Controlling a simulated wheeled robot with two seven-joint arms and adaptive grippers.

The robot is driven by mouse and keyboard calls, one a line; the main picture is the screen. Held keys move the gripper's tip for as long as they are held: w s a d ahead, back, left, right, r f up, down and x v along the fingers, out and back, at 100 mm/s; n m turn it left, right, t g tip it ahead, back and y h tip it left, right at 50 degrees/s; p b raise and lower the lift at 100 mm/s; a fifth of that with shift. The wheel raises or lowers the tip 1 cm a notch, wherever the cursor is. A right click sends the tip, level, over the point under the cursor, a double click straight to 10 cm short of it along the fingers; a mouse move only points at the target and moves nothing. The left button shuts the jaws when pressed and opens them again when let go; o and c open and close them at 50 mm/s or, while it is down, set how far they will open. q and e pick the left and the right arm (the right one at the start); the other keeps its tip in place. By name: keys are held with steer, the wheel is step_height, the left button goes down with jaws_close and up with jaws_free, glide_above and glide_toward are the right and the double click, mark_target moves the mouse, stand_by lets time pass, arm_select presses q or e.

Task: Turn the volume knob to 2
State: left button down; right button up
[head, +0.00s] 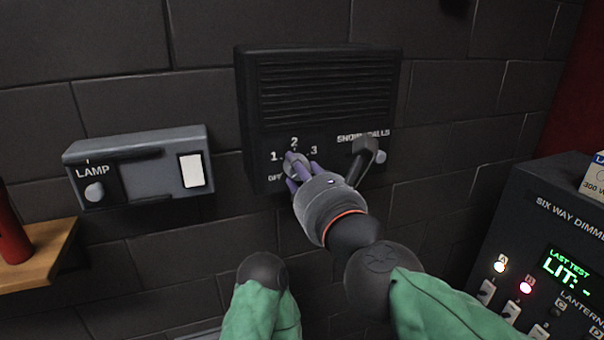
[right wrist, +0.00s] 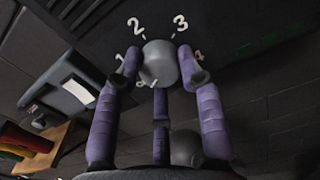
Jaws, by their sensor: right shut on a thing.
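The volume knob (head: 296,159) is a small grey round knob on the lower left of a black slatted speaker box (head: 325,88) on the wall. The white marks OFF, 1, 2 and 3 stand around it. My right gripper (head: 301,168) reaches up from the lower right, with its purple fingers closed around the knob. In the right wrist view the knob (right wrist: 160,62) sits between the fingertips, below the 2 and 3. I cannot tell which mark its pointer faces. Only part of my left arm shows at the bottom of the head view; its gripper is out of view.
A dark lever (head: 367,152) under a partly hidden SNOWBALLS label is close right of the knob. A grey LAMP box (head: 140,165) hangs to the left, above a wooden shelf (head: 42,258) with a red cylinder (head: 12,235). A SIX WAY DIMMER panel (head: 545,190) stands at right.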

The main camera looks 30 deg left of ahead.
steer(key=shift+a+f, duration=0.1)
steer(key=shift+f, duration=0.2)
